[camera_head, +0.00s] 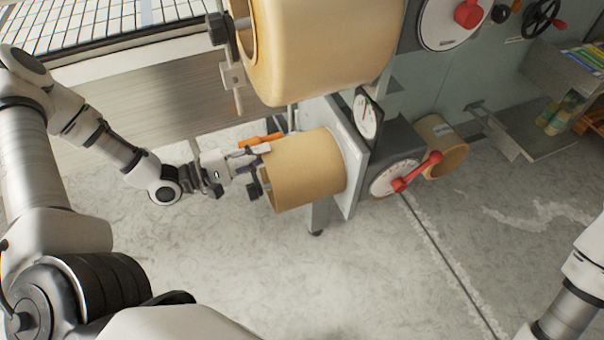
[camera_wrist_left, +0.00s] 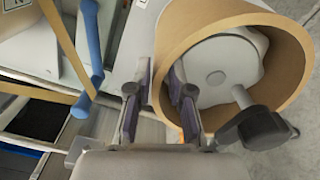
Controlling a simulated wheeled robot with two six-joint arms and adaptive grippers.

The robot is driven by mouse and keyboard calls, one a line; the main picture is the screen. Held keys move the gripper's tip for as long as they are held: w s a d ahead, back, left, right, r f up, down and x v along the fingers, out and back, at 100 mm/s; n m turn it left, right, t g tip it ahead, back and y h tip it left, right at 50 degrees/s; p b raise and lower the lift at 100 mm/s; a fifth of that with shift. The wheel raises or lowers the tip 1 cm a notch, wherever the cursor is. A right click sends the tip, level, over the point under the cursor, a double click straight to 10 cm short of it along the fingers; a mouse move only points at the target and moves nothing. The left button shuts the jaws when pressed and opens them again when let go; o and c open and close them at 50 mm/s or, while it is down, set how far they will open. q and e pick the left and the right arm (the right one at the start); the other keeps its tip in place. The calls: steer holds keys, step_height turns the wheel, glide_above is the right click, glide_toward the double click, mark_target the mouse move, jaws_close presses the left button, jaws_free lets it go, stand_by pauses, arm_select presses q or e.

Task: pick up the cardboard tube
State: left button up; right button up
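A tan cardboard tube (camera_head: 308,172) sits sideways on a spindle at the machine, its open end facing my left gripper. In the left wrist view the tube (camera_wrist_left: 290,55) shows its round rim, with a grey hub and a dark-knobbed lever inside. My left gripper (camera_head: 257,160) is at the near rim. In the wrist view its two fingers (camera_wrist_left: 164,88) are apart, and the left part of the tube wall appears between them. I cannot tell whether either finger touches it. My right gripper is out of view; only part of that arm shows at the lower right.
A larger tan roll (camera_head: 325,45) hangs above the tube. Another short tan tube (camera_head: 441,150) is on the machine at right. A dial with a red handle (camera_head: 417,172) stands beside the tube. An orange bar (camera_head: 260,140) lies just behind my gripper. The floor below is clear.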

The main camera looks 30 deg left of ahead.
mark_target(284, 146)
arm_select(q)
steer(key=b+x, duration=0.1)
steer(key=x, duration=0.5)
steer(key=shift+w+r, duration=0.15)
steer(key=shift+a, duration=0.2)
steer(key=shift+c, duration=0.9)
jaws_close()
